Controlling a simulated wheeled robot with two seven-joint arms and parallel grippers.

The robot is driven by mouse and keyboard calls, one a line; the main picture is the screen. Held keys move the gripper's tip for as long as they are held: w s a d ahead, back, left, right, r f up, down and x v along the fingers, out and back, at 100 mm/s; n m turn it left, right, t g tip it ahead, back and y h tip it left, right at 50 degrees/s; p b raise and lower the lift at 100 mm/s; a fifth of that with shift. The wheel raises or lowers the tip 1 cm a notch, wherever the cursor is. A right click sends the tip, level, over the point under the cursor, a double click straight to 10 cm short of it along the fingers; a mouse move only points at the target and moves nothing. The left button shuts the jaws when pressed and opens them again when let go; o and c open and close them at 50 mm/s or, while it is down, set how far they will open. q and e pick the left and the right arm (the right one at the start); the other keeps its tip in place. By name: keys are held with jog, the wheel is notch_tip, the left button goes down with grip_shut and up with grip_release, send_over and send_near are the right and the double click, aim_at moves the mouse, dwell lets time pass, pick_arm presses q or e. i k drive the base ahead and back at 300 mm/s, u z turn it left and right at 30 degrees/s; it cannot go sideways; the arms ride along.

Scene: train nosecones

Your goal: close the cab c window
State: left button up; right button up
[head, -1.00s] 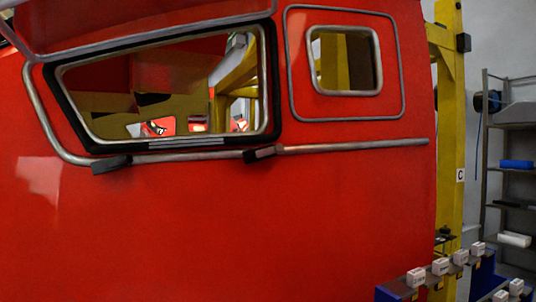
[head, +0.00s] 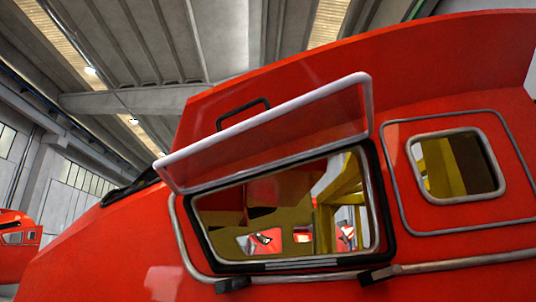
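The red cab (head: 110,245) fills much of the head view. Its large side window opening (head: 290,212) has a black seal and a metal inner frame, and through it I see yellow posts and distant red shapes. The window panel (head: 270,135), red-tinted with a pale metal rim, is hinged up and stands open, tilted outward above the opening. Two dark blocks, one at the lower left (head: 233,284) and one at the lower right (head: 379,274), sit under the opening. Neither of my grippers is in view.
A small rounded window (head: 457,165) sits in a framed panel to the right. A black handle (head: 243,112) is on the cab above the panel. Another red cab (head: 18,240) stands far left. The hall ceiling (head: 150,40) is high above, with open space around the panel.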

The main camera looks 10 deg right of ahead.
aim_at(364, 78)
jog(key=k, duration=0.35)
jog(key=z, duration=3.05)
jog(key=k, duration=1.65)
jog(key=u, duration=1.95)
